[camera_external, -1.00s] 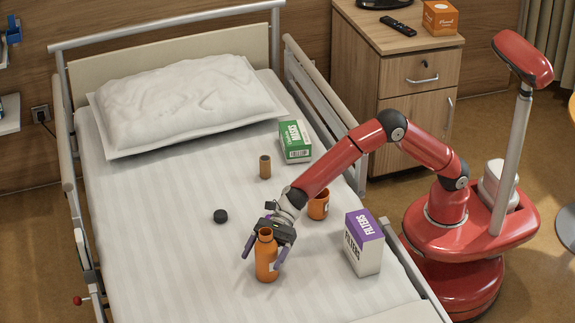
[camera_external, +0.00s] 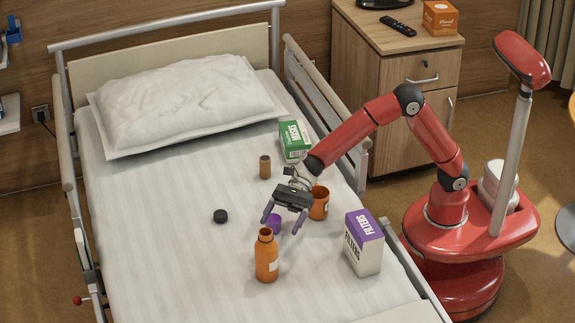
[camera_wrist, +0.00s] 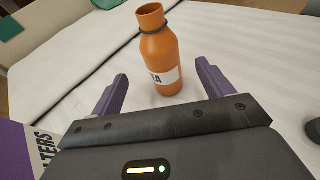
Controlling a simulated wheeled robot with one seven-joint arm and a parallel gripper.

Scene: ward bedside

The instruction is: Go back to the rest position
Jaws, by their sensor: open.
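My gripper (camera_external: 279,229) is open and empty above the bed, its two purple fingers apart and pointing down. An orange bottle (camera_external: 266,258) with a white label stands upright on the sheet, in front of my gripper and apart from it. In the wrist view the bottle (camera_wrist: 161,48) shows a dark ring at its neck and stands beyond the spread fingertips (camera_wrist: 162,72), not touched.
An orange cup-like container (camera_external: 319,203) stands close right of my gripper. A filters box (camera_external: 364,248), a green masks box (camera_external: 295,141), a small brown bottle (camera_external: 265,167) and a black lid (camera_external: 220,216) are on the bed (camera_external: 160,250). A bed rail (camera_external: 325,118) runs along the right.

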